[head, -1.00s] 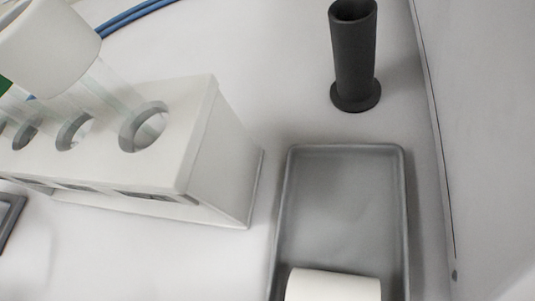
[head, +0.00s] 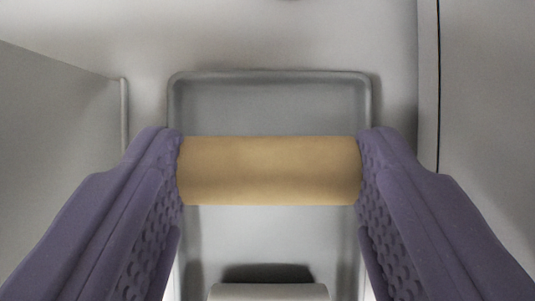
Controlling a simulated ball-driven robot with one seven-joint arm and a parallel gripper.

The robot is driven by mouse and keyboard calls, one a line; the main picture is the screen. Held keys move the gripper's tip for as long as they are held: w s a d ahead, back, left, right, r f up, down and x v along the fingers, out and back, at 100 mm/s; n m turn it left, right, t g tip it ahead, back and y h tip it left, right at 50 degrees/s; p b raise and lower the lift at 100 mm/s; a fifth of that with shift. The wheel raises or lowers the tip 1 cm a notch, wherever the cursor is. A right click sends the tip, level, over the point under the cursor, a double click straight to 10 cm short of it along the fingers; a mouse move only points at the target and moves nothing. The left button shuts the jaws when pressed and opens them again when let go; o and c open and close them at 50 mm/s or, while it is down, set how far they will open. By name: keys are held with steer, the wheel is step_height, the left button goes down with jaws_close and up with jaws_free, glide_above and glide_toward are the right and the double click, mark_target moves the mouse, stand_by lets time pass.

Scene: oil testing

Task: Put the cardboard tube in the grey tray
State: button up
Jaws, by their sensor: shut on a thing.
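The cardboard tube (head: 268,170) is tan and lies crosswise between the two purple fingers of my gripper (head: 270,168). The fingers are shut on its two ends. The grey tray (head: 270,77) is behind and below the tube in the head view, and its far rim and side rims show. The tube appears over the middle of the tray. I cannot tell for sure how high it is above the tray floor. The fingers hide parts of the tray's sides.
A white cylinder (head: 268,292) lies in the near part of the tray, cut off by the picture's bottom edge. A pale block or rack side (head: 60,140) stands at the left. A wall or panel (head: 485,110) is close on the right.

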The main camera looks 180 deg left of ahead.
mark_target(268, 201)
step_height(268, 201, down, 3)
steer(key=shift+f+b, duration=0.2)
steer(key=shift+b, duration=0.25)
steer(key=shift+r, duration=0.1)
steer(key=o, duration=0.7)
steer(key=shift+o, duration=0.2)
